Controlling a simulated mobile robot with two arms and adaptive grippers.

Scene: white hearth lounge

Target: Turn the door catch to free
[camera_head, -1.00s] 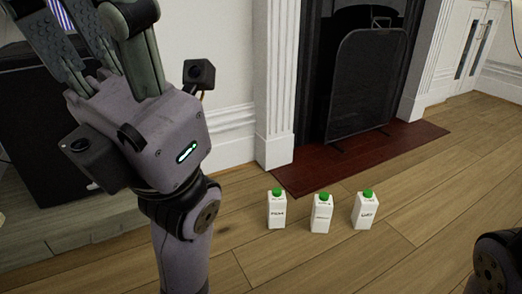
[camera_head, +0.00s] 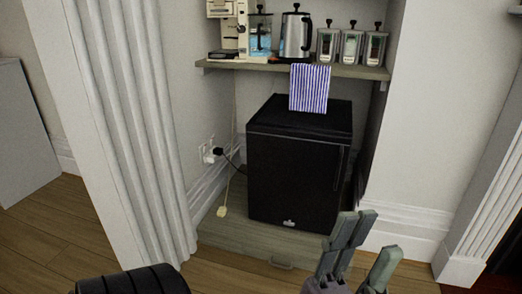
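A small black fridge (camera_head: 292,180) with a closed door stands in the alcove on a low wooden plinth (camera_head: 240,240). A thin dark vertical strip shows near the right edge of its front. I cannot make out a door catch on it.
A shelf (camera_head: 350,71) above holds a coffee machine (camera_head: 228,28), a kettle (camera_head: 295,35) and three jars. A striped cloth (camera_head: 310,88) hangs off its edge. A plug and cord (camera_head: 219,151) are left of the fridge. A fluted white pilaster (camera_head: 130,120) stands at left.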

